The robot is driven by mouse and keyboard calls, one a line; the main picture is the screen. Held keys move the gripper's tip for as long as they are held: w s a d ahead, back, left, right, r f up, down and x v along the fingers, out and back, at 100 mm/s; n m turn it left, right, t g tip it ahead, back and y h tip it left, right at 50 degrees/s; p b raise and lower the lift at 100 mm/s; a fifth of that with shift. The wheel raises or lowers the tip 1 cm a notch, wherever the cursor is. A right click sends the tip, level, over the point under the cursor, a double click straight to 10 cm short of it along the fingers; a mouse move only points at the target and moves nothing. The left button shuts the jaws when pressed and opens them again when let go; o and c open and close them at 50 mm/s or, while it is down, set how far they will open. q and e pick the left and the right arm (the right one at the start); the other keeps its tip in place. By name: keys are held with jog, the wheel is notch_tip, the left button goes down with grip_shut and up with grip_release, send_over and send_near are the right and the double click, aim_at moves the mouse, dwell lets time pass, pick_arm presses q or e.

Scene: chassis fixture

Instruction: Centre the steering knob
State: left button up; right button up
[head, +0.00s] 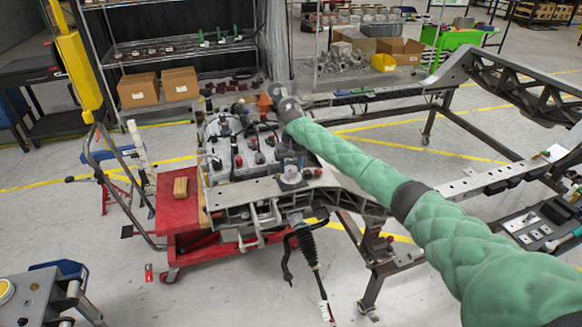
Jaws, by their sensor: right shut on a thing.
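My right arm, in a green sleeve, reaches in from the lower right of the head view to the far side of the chassis assembly (245,190). My right gripper (277,92) is small and dark at the arm's end. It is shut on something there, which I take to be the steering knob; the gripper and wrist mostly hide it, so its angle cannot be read. An orange part (264,103) shows just left of the gripper; I cannot tell whether they touch. My left gripper is not in view.
The assembly rests on a red cart (178,215) with a small wooden block (180,187). A yellow post (75,60) stands at left. Shelving with cardboard boxes (138,90) is behind. A dark metal frame (470,185) spans the right. A black boot (306,245) hangs in front.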

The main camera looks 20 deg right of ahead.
jog(key=n, duration=0.2)
jog(key=shift+n, duration=1.5)
jog(key=shift+r+n, duration=0.1)
jog(key=shift+n, duration=0.8)
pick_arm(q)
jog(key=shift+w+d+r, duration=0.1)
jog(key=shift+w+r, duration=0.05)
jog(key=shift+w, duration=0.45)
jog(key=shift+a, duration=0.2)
pick_arm(e)
jog(key=o, duration=1)
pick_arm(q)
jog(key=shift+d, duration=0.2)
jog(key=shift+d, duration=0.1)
